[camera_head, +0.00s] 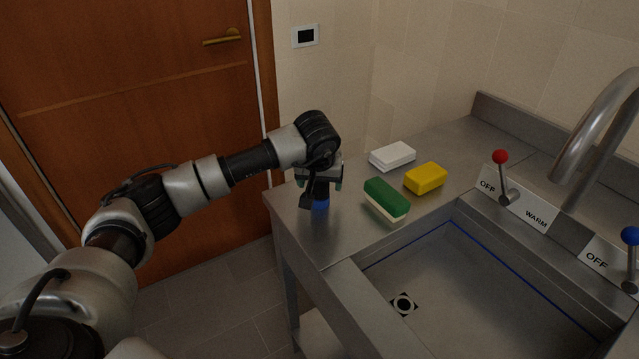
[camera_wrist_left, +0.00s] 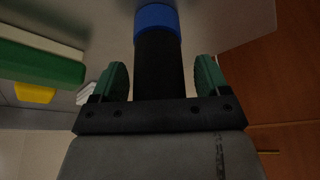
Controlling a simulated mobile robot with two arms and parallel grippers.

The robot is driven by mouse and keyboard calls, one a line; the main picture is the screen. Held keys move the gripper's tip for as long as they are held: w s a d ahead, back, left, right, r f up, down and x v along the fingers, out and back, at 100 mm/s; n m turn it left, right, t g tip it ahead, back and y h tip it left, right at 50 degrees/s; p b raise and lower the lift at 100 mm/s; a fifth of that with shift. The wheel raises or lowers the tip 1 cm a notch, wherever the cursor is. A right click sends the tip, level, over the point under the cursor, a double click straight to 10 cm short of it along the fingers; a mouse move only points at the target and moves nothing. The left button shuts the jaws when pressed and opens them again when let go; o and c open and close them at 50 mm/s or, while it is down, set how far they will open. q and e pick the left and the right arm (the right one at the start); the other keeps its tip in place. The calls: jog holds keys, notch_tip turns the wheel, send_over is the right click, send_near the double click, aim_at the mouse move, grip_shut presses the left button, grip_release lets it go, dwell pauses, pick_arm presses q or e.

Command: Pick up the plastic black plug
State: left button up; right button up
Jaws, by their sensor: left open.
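The black plug (camera_wrist_left: 158,68) shows in the left wrist view as a dark cylinder with a blue band (camera_wrist_left: 157,20) at its far end. It stands between the two green-padded fingers of my left gripper (camera_wrist_left: 161,78), with a visible gap on each side. In the head view my left gripper (camera_head: 319,186) is over the left end of the steel counter. It points down and hides most of the plug; the blue part (camera_head: 320,206) shows just under it, at the counter surface. My left gripper is open around the plug. My right gripper is not in view.
A green-and-white sponge (camera_head: 386,199), a yellow sponge (camera_head: 425,178) and a white block (camera_head: 392,156) lie right of the gripper on the counter (camera_head: 345,235). The sink basin (camera_head: 470,290) has a drain (camera_head: 403,304). A faucet and two levers stand at right.

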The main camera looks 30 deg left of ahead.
pick_arm(q)
jog(key=c, duration=1)
